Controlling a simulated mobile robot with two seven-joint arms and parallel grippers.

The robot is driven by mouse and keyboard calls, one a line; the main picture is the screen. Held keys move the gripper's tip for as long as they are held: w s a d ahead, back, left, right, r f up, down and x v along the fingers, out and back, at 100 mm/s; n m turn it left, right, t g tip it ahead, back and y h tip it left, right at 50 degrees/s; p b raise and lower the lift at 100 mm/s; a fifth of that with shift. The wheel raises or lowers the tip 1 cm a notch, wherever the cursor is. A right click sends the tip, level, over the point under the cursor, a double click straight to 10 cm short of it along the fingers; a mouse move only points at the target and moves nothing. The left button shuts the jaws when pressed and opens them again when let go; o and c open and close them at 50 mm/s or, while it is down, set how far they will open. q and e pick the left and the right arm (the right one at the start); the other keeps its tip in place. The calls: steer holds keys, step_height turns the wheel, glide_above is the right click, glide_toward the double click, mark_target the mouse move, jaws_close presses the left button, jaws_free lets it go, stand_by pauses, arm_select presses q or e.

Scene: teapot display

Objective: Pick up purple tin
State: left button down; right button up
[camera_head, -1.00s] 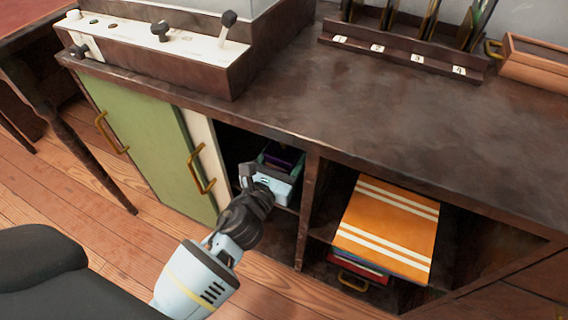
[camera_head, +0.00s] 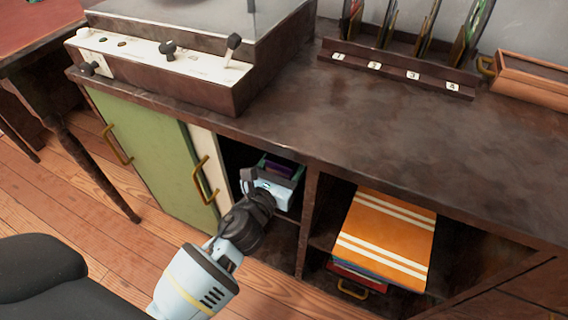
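The purple tin (camera_head: 277,169) is in the open left compartment of the dark cabinet, and only a small part of it shows. My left gripper (camera_head: 280,171) reaches into that compartment from the lower left. Its pale blue body hides most of the tin. The two dark fingers stand apart, with the purple surface showing between them. I cannot tell whether they touch the tin. My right gripper is not in view.
A wooden divider (camera_head: 308,225) stands just right of my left gripper. Beyond it lies an orange striped stack (camera_head: 387,238). A green door (camera_head: 150,155) with brass handles is on the left. The worktop overhangs the compartments.

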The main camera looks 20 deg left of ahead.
arm_select(q)
steer(key=shift+r+p, duration=0.45)
steer(key=shift+r, duration=0.45)
steer(key=s, duration=0.8)
steer(key=shift+a+f, duration=0.2)
steer(key=shift+f, duration=0.1)
steer(key=s+b, duration=0.1)
steer(key=s, duration=0.9)
steer(key=shift+a, duration=0.2)
steer(key=shift+r, duration=0.1)
